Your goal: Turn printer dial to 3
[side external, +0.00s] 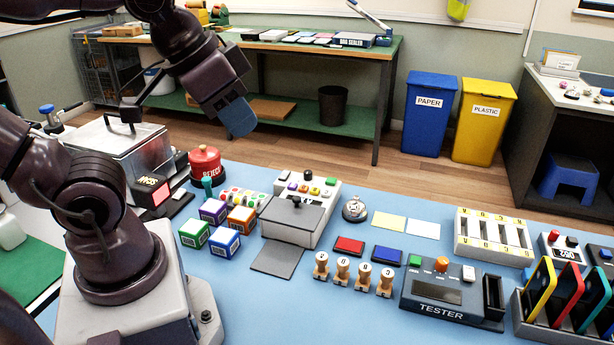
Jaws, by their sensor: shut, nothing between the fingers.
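A light grey machine with a dark grey top (292,216) stands mid-table and may be the printer; no label reading so is legible. A small black knob (297,201) stands on its top, and small coloured buttons (305,188) sit on its back panel. I cannot tell which part is the dial, and no numbers or pointer can be read. My gripper (240,122) is shut and empty, with blue-grey fingers pointing down. It hangs in the air up and left of this machine, apart from it.
Several small coloured boxes (212,210) and a red REJECT button (205,163) stand left of the machine. A silver bell (355,208), ink pads (349,245), wooden stamps (342,270) and a TESTER (440,290) lie to the right. A metal lidded box (120,150) stands far left.

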